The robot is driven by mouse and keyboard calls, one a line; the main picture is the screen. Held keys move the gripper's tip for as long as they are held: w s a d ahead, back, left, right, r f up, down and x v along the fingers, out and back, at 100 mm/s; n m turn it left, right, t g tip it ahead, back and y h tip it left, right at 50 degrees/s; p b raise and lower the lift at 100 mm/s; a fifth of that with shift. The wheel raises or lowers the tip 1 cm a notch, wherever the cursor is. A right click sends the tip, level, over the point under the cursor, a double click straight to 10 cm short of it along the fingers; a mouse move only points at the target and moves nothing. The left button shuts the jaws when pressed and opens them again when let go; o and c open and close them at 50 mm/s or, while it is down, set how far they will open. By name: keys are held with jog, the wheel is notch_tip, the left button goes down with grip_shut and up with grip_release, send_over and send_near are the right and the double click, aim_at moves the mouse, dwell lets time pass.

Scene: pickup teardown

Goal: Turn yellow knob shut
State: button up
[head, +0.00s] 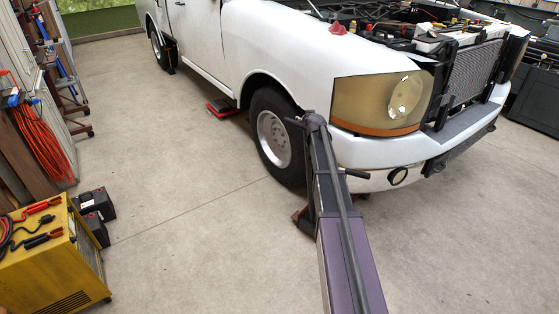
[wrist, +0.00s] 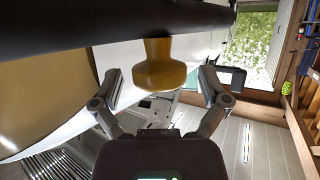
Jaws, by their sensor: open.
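The yellow knob (wrist: 158,68) hangs below a thick dark bar (wrist: 125,22) in the wrist view. It has a narrow neck and a wider rounded end. My gripper (wrist: 160,86) is open, with one finger on each side of the knob and a visible gap on both sides. The fingers do not appear to touch it. I cannot make out the knob or my gripper in the head view.
The white pickup (head: 245,45) stands with its hood open. A long purple and black beam (head: 340,225) reaches toward its front wheel (head: 275,135). A yellow charger cabinet (head: 55,262) and red hose (head: 42,140) are at left. The floor (head: 180,180) between is mostly clear.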

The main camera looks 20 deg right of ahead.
jog(key=shift+n+t+y, duration=0.3)
jog(key=shift+n+y, duration=1.1)
jog(key=shift+y, duration=0.2)
jog(key=shift+d+n+y, duration=0.1)
jog(key=shift+n+y, duration=0.8)
jog(key=shift+y, duration=0.2)
jog(key=shift+s+r+n+y, duration=0.1)
jog(key=shift+n+y, duration=0.2)
jog(key=p+v, duration=0.5)
jog(key=v, duration=0.8)
jog(key=s+a+f+g+p, duration=0.1)
jog(key=s+a+g, duration=0.1)
jog(key=s+a, duration=0.2)
jog(key=s+a+f+g+y+p, duration=0.1)
jog(key=s+a+g, duration=0.2)
jog(key=a, duration=0.8)
jog(key=s+a+f+g+p, duration=0.1)
jog(key=s+a+f+g, duration=0.1)
jog(key=s+a, duration=0.3)
jog(key=a, duration=0.3)
jog(key=shift+g+p, duration=0.4)
jog(key=shift+s, duration=0.15)
